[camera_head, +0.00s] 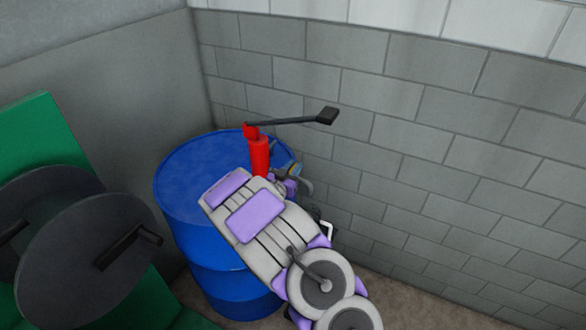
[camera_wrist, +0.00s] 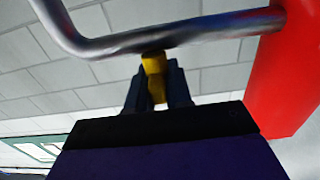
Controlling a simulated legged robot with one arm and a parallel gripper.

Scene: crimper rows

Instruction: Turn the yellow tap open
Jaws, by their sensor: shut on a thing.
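The yellow tap (camera_wrist: 154,68) shows between the two dark fingers of my gripper (camera_wrist: 158,88) in the wrist view. My gripper is shut on it, just under a bent silver pipe (camera_wrist: 180,36). In the head view my gripper (camera_head: 290,184) is beside the red pump (camera_head: 259,155) on top of the blue barrel (camera_head: 192,180). There the tap is mostly hidden by my gripper and arm. The red pump body also fills the right edge of the wrist view (camera_wrist: 290,75).
A black lever (camera_head: 290,121) sticks out to the right from the pump top. A grey block wall (camera_head: 420,130) stands close behind and right of the barrel. A green object (camera_head: 45,140) with dark discs (camera_head: 85,265) is at the left.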

